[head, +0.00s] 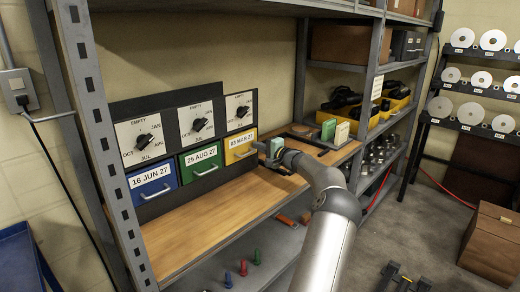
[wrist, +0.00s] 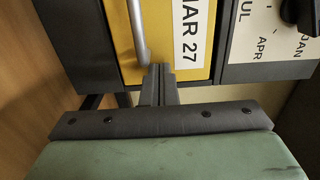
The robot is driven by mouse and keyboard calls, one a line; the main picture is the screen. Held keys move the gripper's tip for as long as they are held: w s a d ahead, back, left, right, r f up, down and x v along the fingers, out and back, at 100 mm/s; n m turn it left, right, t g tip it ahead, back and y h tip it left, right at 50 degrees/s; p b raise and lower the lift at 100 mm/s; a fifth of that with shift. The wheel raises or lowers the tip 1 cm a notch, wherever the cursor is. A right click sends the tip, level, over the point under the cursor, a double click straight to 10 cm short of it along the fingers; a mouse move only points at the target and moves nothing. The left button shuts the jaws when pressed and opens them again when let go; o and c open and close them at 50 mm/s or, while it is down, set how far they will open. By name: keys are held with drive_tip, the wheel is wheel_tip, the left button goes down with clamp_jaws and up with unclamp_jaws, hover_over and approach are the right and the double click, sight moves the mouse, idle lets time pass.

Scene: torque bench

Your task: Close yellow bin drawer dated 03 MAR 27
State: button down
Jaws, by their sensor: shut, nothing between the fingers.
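The yellow bin drawer (head: 241,146) is the rightmost of three in the dark unit; its label reads 03 MAR 27. In the wrist view its yellow front (wrist: 159,14) fills the top middle, with "MAR 27" readable and its grey bar handle (wrist: 137,32) to the left of the label. I cannot tell how far the drawer stands out. My gripper (head: 260,148) is at the right side of the drawer front in the head view. In the wrist view my gripper (wrist: 159,70) is shut and empty, its fingertips at the edge of the yellow front beside the handle end. Contact is unclear.
A blue drawer (head: 152,184) marked 16 JUN 27 and a green drawer (head: 201,163) marked 25 AUG 27 sit to the left. Dials stand above each drawer, including the right dial (head: 240,111). The wooden shelf (head: 205,221) in front is clear.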

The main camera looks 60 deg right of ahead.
drive_tip(key=s+a+b, duration=0.2)
drive_tip(key=s+b, duration=0.1)
drive_tip(key=s, duration=1)
drive_tip(key=shift+s, duration=0.3)
drive_tip(key=shift+w, duration=0.1)
